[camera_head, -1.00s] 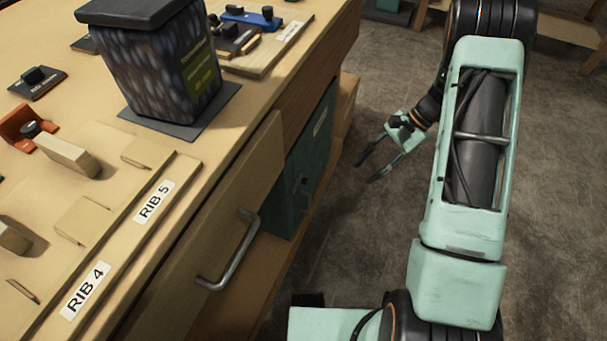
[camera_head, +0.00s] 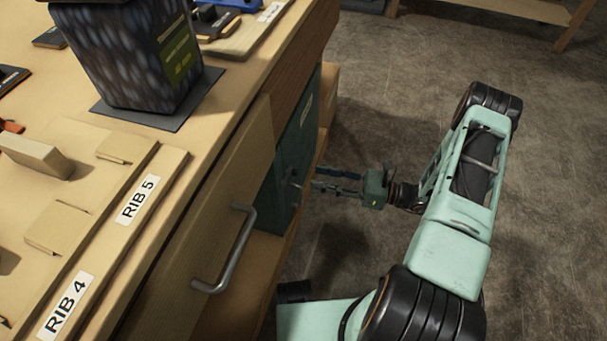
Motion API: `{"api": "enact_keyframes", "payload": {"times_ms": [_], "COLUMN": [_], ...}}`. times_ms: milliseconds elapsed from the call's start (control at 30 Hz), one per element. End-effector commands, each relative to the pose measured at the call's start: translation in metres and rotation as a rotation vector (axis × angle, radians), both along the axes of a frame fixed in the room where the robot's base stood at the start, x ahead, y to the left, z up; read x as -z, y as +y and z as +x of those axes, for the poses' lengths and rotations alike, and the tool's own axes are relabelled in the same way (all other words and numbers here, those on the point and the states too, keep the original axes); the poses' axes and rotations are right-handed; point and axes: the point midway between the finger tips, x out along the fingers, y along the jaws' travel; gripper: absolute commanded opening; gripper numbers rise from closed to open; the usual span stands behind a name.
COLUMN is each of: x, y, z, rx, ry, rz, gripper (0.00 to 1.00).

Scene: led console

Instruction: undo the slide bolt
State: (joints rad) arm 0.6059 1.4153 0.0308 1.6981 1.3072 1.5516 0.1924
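A dark green cabinet (camera_head: 296,138) stands under the bench, with a white label on its front. A small metal fitting (camera_head: 293,186) shows on that front, low down; it may be the slide bolt, but it is too small to make out its parts. My gripper (camera_head: 318,178) is level with this fitting, just to its right, with its fingers pointing left at it. The two fingers are apart, with nothing seen between them. I cannot tell whether the fingertips touch the fitting.
A wooden door with a metal bar handle (camera_head: 228,252) is left of the cabinet. The bench top (camera_head: 205,128) above carries a dark patterned container (camera_head: 140,62) and wooden strips labelled RIB 4 and RIB 5. The floor (camera_head: 400,95) to the right is clear.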

Motion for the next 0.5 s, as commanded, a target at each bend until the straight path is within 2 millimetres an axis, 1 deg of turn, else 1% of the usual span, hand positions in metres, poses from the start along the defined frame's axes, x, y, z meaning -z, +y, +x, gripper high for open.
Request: {"api": "enact_keyframes", "payload": {"times_ms": [33, 200, 333, 500], "x": [0.001, 0.001, 0.001, 0.0], "y": [0.011, 0.036, 0.048, 0.053], "z": [0.003, 0.012, 0.017, 0.018], "rx": [-0.004, -0.003, -0.002, -0.002], "ry": [0.0, -0.002, -0.001, -0.001], "rz": [0.0, -0.002, -0.003, -0.004], "gripper": [0.34, 0.34, 0.34, 0.34]}}
